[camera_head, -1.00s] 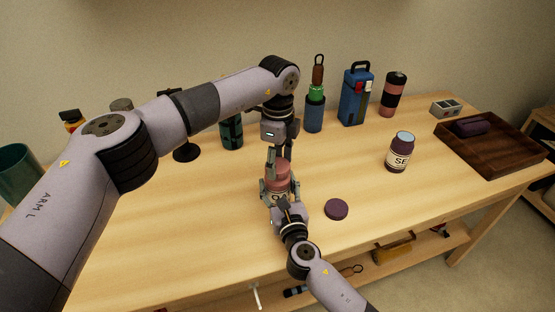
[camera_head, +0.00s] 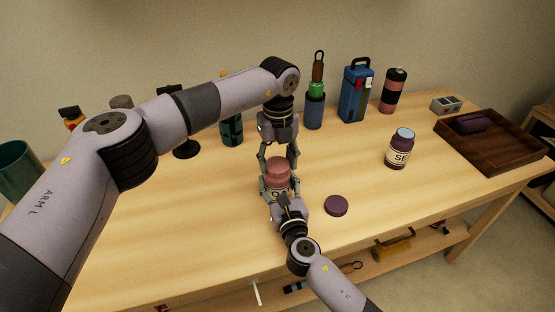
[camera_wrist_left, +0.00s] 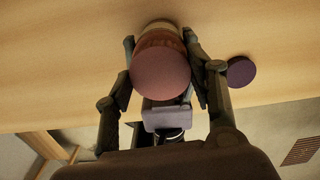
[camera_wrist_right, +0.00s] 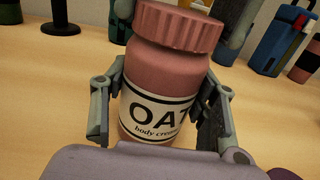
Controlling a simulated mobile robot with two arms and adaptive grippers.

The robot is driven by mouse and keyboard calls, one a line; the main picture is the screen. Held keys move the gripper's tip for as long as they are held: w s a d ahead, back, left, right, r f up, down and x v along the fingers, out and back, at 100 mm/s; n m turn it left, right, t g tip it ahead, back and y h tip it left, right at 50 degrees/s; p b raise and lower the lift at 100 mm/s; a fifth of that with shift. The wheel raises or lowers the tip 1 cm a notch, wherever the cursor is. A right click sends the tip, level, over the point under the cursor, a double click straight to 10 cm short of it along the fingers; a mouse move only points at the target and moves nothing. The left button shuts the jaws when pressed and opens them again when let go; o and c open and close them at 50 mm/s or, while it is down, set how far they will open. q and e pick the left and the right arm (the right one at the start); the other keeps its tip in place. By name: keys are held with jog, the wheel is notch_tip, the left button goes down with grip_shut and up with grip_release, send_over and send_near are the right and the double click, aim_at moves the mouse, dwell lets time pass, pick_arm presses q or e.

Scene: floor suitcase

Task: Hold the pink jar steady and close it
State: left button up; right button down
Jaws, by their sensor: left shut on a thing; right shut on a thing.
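The pink jar (camera_head: 279,180) stands on the table, with a pink ribbed lid (camera_head: 278,165) seated on its mouth. Its label reads "OAT…" and "body cream" in the right wrist view (camera_wrist_right: 160,100). My left gripper (camera_head: 279,160) comes down from above and is shut on the lid, a finger on each side; the lid's top fills the gap in the left wrist view (camera_wrist_left: 160,70). My right gripper (camera_head: 278,192) comes from the front, low down, and is shut on the jar's body. Whether the lid is fully tightened cannot be told.
A loose purple lid (camera_head: 336,205) lies right of the jar. An open purple jar (camera_head: 399,150) stands farther right, before a dark wooden tray (camera_head: 495,150). Bottles and a blue case (camera_head: 354,92) line the back. The table's front edge is close.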

pick_arm(q)
jog(key=m, duration=0.6)
jog(key=shift+m, duration=0.3)
jog(key=m, duration=1.9)
jog(key=shift+m, duration=0.3)
jog(key=o, duration=0.8)
jog(key=shift+c, duration=0.2)
jog(key=shift+r, duration=2.2)
